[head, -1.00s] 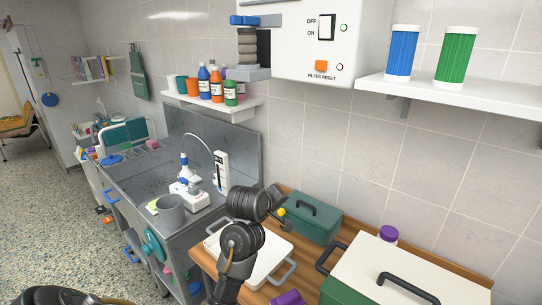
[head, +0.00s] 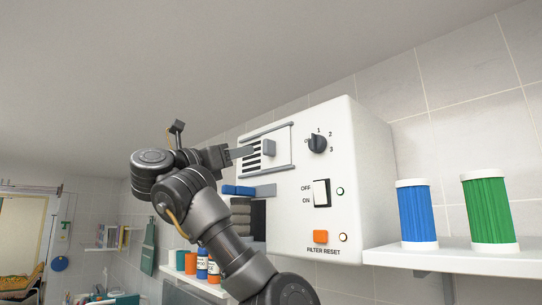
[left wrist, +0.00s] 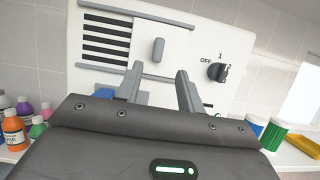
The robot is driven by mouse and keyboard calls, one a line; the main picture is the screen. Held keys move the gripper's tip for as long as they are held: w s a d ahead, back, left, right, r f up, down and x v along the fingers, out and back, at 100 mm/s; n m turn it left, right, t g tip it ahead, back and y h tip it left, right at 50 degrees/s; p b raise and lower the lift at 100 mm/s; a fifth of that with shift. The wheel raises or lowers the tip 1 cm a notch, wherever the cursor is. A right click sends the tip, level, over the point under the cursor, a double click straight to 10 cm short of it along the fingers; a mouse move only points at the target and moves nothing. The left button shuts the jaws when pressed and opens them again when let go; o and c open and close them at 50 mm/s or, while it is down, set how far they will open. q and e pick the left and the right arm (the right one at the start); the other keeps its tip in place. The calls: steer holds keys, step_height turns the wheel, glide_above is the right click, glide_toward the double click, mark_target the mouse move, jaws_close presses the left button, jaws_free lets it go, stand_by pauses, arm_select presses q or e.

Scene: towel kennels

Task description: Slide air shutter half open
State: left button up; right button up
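The air shutter is a white sliding plate (left wrist: 175,57) between two grey rails on a white wall-mounted box (head: 290,215). Its upright grey handle (left wrist: 157,50) also shows in the head view (head: 268,147). Dark vent slats (left wrist: 106,42) are exposed to the left of the plate. My left gripper (head: 243,152) is raised in front of the shutter. In the left wrist view its two fingers (left wrist: 158,88) are apart with nothing between them, and the handle appears just beyond and between the tips. I see no contact with it. My right gripper is out of view.
Right of the shutter are a numbered dial (head: 318,143), an OFF/ON switch (head: 321,193) and an orange filter-reset button (head: 320,237). A blue-topped part (head: 238,190) juts out below the gripper. Blue (head: 418,212) and green (head: 489,212) canisters stand on the right shelf.

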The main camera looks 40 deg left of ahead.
mark_target(264, 143)
arm_select(q)
steer(key=p+x, duration=0.2)
steer(key=x, duration=0.2)
steer(key=r+p+x, duration=0.1)
steer(key=p+x, duration=0.2)
steer(key=x, duration=0.2)
steer(key=shift+s+a+r+p, duration=0.1)
steer(key=shift+s+p, duration=0.15)
steer(key=shift+p, duration=0.1)
steer(key=shift+w, duration=0.6)
steer(key=shift+c, duration=0.5)
jaws_close()
